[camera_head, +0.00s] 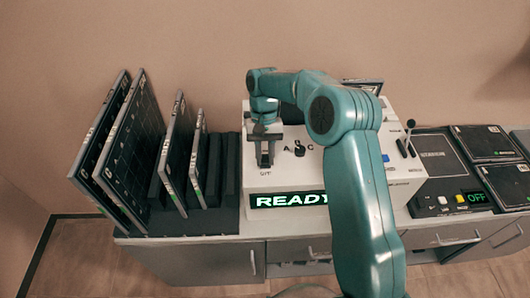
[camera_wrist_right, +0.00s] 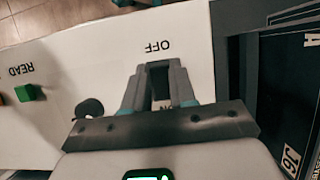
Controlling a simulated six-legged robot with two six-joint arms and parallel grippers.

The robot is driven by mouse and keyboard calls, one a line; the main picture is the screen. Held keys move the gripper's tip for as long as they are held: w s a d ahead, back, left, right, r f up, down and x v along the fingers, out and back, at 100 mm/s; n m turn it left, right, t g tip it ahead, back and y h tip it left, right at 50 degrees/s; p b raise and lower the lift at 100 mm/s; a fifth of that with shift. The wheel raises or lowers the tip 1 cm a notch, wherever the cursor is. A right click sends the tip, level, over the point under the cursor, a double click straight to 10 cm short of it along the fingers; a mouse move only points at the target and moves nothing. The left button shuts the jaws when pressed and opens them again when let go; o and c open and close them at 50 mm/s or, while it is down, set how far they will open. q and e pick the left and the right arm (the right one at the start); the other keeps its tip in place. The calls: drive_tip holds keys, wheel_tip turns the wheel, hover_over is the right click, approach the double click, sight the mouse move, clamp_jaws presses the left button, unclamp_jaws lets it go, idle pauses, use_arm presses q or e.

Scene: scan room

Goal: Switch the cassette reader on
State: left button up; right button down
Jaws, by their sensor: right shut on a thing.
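The cassette reader (camera_head: 268,182) is a white box on the counter, its front display (camera_head: 290,200) lit green with READY. My right gripper (camera_head: 265,158) is over its left part, beside an OFF label. In the right wrist view, my right gripper's fingers (camera_wrist_right: 160,88) are shut on a dark switch (camera_wrist_right: 159,82) on the reader's white panel (camera_wrist_right: 100,50). The OFF label (camera_wrist_right: 157,46) appears upside down past the fingertips, and part of an ON label shows between the fingers. My right arm hides the reader's middle. My left gripper is not in view.
Dark cassettes (camera_head: 130,150) stand in a rack left of the reader. A black A/C selector knob (camera_head: 299,149) is right of the gripper. A lever (camera_head: 408,135) stands at the reader's right. Further right, a dark device shows OFF (camera_head: 476,197). A green button (camera_wrist_right: 28,92) is marked READ.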

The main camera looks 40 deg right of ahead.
sight(264, 156)
drive_tip(key=c, duration=0.9)
unclamp_jaws()
drive_tip(key=shift+r, duration=0.1)
drive_tip(key=v, duration=0.5)
drive_tip(key=shift+b, duration=0.3)
drive_tip(key=shift+p+v, duration=0.95)
drive_tip(key=shift+v, duration=2.55)
drive_tip(key=shift+s, duration=0.1)
